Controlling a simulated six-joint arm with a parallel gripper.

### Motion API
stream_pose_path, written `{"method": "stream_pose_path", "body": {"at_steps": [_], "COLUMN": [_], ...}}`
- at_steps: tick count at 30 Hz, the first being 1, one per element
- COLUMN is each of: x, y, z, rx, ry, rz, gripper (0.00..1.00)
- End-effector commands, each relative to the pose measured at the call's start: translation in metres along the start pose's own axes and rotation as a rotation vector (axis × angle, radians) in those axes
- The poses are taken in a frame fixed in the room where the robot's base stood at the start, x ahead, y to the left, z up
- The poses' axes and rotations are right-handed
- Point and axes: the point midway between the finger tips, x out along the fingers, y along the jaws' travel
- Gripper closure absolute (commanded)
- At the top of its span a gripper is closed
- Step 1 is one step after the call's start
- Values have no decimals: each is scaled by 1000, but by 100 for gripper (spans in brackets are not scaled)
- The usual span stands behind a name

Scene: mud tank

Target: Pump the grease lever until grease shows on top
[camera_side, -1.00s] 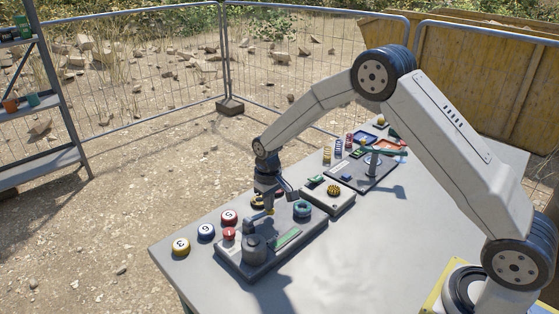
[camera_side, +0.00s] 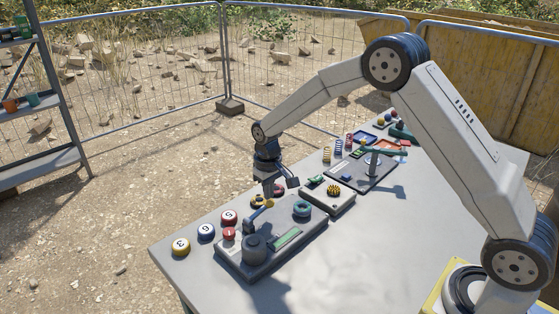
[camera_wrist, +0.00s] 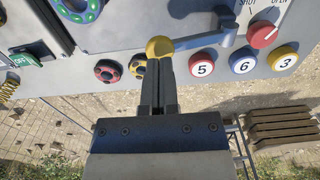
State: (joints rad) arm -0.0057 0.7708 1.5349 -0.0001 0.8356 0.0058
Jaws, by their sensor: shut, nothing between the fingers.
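In the wrist view the lever arm (camera_wrist: 205,38) runs right from the yellow knob (camera_wrist: 159,47). My gripper (camera_side: 268,195) is shut and empty. In the wrist view its fingertips (camera_wrist: 158,62) are right at the knob; I cannot tell whether they touch. I see no grease on top of the pump body.
A teal ring (camera_side: 302,209) and a green strip (camera_side: 288,238) are on the plate. Other panels (camera_side: 345,200) stand further right. The table's front (camera_side: 350,270) is clear.

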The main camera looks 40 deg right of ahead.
Motion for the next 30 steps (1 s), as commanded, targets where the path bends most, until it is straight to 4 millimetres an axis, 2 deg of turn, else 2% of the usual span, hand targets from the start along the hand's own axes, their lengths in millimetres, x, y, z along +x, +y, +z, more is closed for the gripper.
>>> {"method": "stream_pose_path", "body": {"at_steps": [17,30], "x": [1,13], "y": [0,0], "z": [0,0], "rx": [0,0], "ry": [-1,0], "rz": [0,0], "gripper": [100,100]}}
